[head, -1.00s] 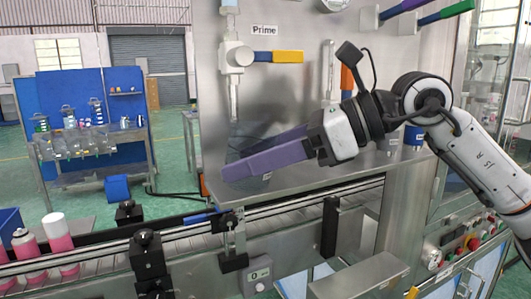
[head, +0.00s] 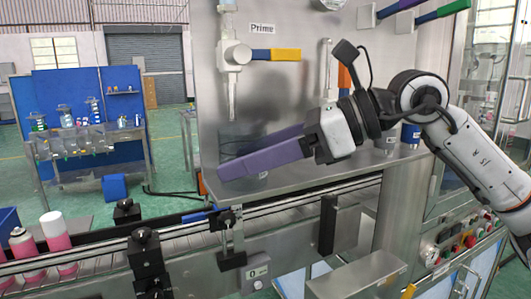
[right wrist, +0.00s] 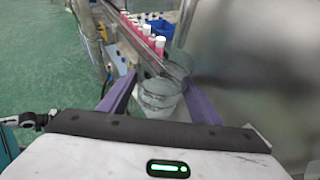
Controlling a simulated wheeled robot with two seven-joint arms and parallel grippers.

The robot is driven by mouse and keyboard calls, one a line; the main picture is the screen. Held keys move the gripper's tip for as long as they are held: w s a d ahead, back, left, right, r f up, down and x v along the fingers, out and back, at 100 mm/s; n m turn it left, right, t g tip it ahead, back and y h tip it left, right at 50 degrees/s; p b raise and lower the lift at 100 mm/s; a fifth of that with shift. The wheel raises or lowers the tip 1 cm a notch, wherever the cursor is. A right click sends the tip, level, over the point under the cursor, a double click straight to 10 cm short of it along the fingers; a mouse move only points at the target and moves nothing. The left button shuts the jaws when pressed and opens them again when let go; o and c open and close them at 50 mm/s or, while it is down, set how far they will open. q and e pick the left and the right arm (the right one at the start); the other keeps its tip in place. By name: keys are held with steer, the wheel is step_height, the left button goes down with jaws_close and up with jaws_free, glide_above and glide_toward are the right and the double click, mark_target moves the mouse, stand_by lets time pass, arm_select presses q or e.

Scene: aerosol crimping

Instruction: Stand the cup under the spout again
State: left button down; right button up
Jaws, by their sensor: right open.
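A clear cup (right wrist: 160,97) shows in the right wrist view between the two purple fingers, its rim up. The fingers reach left, low over the steel shelf. The spout (head: 232,100) hangs from the valve with the blue and yellow handle, above the fingertips. My left gripper is not in view.
A steel shelf (head: 340,178) runs below the gripper, with a steel panel (head: 290,90) behind. A conveyor (head: 190,238) passes in front, carrying pink cans (head: 56,232) at left. A second clear round shape, perhaps a reflection, shows beyond the cup in the wrist view.

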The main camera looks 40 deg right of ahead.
steer(key=shift+w+d+r, duration=0.1)
steer(key=shift+w+r, duration=0.05)
steer(key=shift+w, duration=0.2)
steer(key=b+v, duration=0.1)
steer(key=b, duration=0.2)
steer(key=shift+s+d+r, duration=0.15)
steer(key=shift+s+d, duration=0.05)
steer(key=b+v, duration=0.2)
steer(key=v, duration=0.7)
steer(key=shift+s+a+f+b, duration=0.2)
steer(key=shift+b, duration=0.15)
